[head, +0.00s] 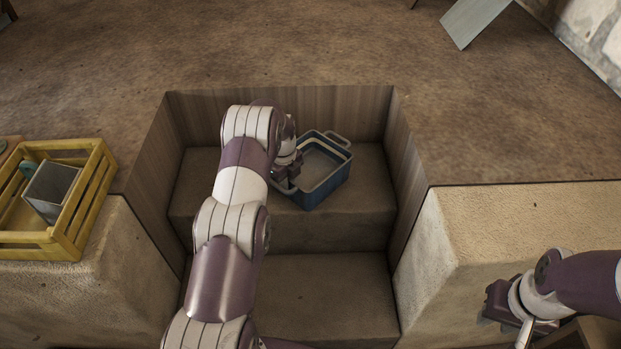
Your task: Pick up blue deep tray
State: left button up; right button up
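The blue deep tray (329,187) sits on the upper step of the recess, with a grey inside and a light handle at its far right end. My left gripper (287,180) is at the tray's left end, at or against the rim and near the handle there. My own arm and the gripper body cover part of that end, so I cannot tell whether the fingers are closed on it. My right gripper (519,328) is at the lower right, far from the tray; its fingers are too unclear to read.
Wooden side walls enclose the recess around the upper step (225,203) and a lower step (325,300). A yellow crate (75,235) with a grey container (50,188) stands on the left block. The right block's top (530,215) is largely clear.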

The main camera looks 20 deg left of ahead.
pick_arm(q)
jog(key=shift+r, duration=0.1)
grip_shut()
dwell(1.2)
